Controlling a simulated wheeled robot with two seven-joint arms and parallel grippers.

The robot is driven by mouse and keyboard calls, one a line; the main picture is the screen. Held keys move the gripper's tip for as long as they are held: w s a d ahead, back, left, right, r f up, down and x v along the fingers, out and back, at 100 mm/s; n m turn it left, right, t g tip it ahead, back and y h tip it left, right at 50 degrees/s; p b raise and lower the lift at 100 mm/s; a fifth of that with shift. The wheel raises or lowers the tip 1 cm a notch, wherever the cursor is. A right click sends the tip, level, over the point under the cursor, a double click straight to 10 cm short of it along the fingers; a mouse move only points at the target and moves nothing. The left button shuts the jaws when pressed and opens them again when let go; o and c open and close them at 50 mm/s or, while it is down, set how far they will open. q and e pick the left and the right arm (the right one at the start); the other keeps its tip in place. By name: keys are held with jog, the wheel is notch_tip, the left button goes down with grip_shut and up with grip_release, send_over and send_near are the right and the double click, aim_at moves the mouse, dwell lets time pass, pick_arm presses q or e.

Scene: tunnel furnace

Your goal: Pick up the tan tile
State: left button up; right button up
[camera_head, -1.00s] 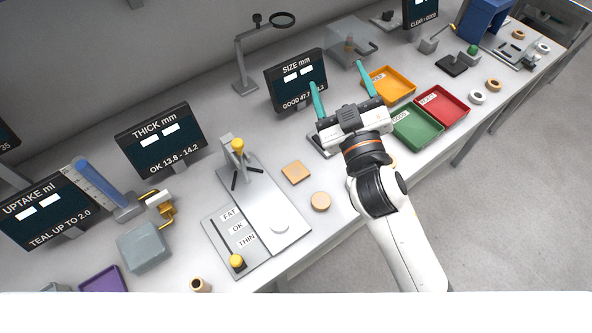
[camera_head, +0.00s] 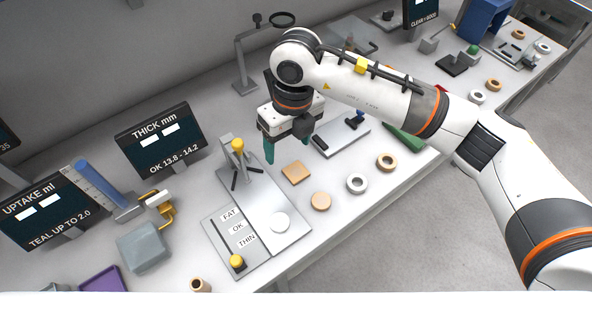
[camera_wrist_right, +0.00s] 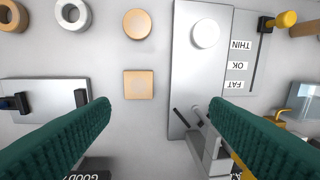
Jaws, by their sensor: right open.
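The tan tile (camera_head: 295,172) is a small square block lying flat on the white bench, right of the grey thickness gauge plate (camera_head: 286,221). In the right wrist view the tile (camera_wrist_right: 139,84) lies between the lines of the two fingers, nearer the left one and beyond the fingertips. My right gripper (camera_head: 288,147) points down with its teal fingers spread, above the bench and behind the tile. Nothing is between its fingers (camera_wrist_right: 160,104), and it is apart from the tile. My left gripper is in neither view.
A round tan disc (camera_head: 320,201) lies just in front of the tile. A white ring (camera_head: 357,183) and a tan ring (camera_head: 387,162) lie to the right. The gauge's upright with a yellow knob (camera_head: 238,145) stands close left of the gripper.

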jog(key=w+d+h, duration=0.1)
jog(key=d, duration=0.1)
jog(key=p, duration=0.2)
send_over(298, 173)
jog(key=f, duration=0.6)
jog(key=shift+s+a, duration=0.15)
jog(key=shift+s, duration=0.15)
jog(key=f+p, duration=0.1)
jog(key=f, duration=0.1)
jog(key=f+p, duration=0.1)
jog(key=f, duration=0.1)
jog(key=shift+w+f, duration=0.2)
jog(key=shift+f, duration=0.65)
jog(key=c, duration=1.1)
